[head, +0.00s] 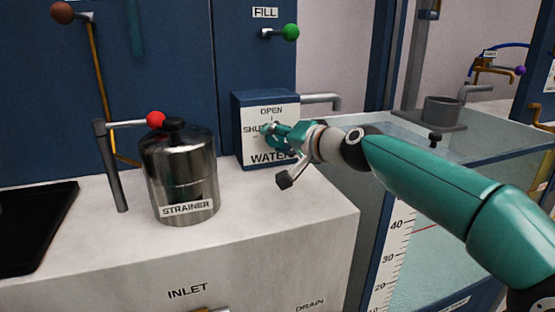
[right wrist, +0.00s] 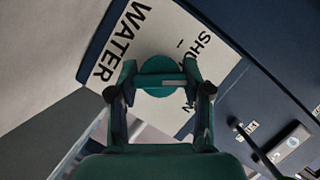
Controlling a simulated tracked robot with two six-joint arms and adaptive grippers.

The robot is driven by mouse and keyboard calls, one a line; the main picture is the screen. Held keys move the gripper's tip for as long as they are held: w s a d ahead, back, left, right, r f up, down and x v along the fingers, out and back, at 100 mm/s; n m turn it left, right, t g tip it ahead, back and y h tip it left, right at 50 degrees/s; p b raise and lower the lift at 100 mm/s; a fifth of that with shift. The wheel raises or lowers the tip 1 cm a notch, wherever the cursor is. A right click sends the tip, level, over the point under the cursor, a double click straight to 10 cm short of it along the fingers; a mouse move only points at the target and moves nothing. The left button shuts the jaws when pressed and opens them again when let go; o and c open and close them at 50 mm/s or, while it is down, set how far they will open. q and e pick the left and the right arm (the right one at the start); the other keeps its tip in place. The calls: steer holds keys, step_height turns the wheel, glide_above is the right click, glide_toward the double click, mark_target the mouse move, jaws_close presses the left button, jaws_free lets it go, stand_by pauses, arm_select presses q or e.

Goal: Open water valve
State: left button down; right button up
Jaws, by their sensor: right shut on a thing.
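The water valve is a dark blue box (head: 238,135) on the pale counter, with a white face plate (head: 290,113) lettered OPEN, SHUT and WATER. In the head view, my right gripper (head: 270,133) reaches in from the right and covers the middle of the plate. My right gripper (right wrist: 160,90) is shut on this knob. The fingers partly hide the SHUT lettering. My left gripper is out of view.
A shiny strainer pot (head: 182,180) stands left of the valve, with a red-knobbed lever (head: 125,124) beside it. A grey spout (head: 322,99) leaves the box above a glass tank (head: 400,240). A green-knobbed FILL lever (head: 290,32) is above.

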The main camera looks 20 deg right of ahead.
steer(key=m+y+b, duration=0.1)
steer(key=m+b, duration=0.1)
steer(key=b, duration=0.1)
steer(key=f+m+t+b, duration=0.1)
steer(key=m+b, duration=0.1)
steer(key=b, duration=0.1)
steer(key=shift+d+y, duration=0.1)
steer(key=shift+y, duration=0.3)
steer(key=shift+w+r+m+t+b, duration=0.1)
steer(key=shift+m+t+b, duration=0.4)
steer(key=shift+m+b, duration=0.55)
steer(key=o, duration=1.2)
steer(key=shift+r, duration=0.15)
